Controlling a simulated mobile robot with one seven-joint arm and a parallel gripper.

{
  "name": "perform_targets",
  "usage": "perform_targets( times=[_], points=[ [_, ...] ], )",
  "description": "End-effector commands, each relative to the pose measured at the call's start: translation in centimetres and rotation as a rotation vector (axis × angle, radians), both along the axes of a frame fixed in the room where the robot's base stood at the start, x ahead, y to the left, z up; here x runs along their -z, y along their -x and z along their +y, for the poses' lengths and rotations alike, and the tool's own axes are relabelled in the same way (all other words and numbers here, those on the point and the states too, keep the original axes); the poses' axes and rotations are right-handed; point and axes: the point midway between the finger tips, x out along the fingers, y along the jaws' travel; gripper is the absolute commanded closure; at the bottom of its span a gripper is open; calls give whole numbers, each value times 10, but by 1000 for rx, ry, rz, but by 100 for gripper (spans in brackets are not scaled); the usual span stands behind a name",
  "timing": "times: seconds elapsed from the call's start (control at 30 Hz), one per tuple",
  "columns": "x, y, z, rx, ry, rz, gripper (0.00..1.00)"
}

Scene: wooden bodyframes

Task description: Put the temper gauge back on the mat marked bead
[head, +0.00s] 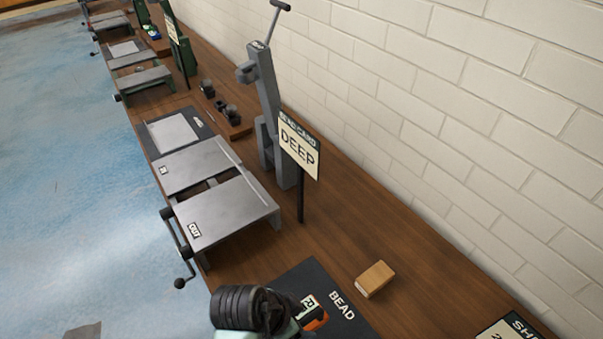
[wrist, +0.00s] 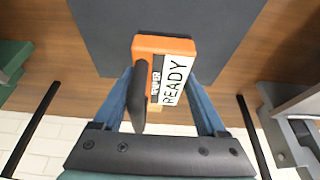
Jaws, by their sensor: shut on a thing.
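The temper gauge is an orange block with a white READY label (wrist: 176,78) and a dark lever on one side. My gripper (wrist: 165,85) is shut on it, with a blue finger at each side. In the head view my dark wrist hides most of the gauge; only an orange end (head: 317,322) and a bit of label show. The dark mat marked BEAD (head: 311,275) lies on the bench beneath and beside my gripper. In the wrist view the gauge overlaps the mat's edge (wrist: 110,40). I cannot tell whether it touches the mat.
A tan block (head: 375,279) lies just right of the mat. A DEEP sign (head: 298,148) on a post and a tall grey machine (head: 268,100) stand beyond it. A grey OUT table (head: 225,212) with a crank is at left. The brick wall (head: 480,130) bounds the right.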

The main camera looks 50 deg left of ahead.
Motion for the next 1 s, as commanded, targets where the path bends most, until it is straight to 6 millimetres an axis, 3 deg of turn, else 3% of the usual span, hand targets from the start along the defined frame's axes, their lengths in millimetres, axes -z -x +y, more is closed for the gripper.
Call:
perform_targets(
  times=[0.13,0.53,0.97,1.0],
  points=[
    [29,1,-1,0,4,3,100],
    [78,0,-1,-1,1,2,100],
    [87,0,-1,1,-2,1,100],
    [88,0,-1,1,-1,2,22]
  ],
)
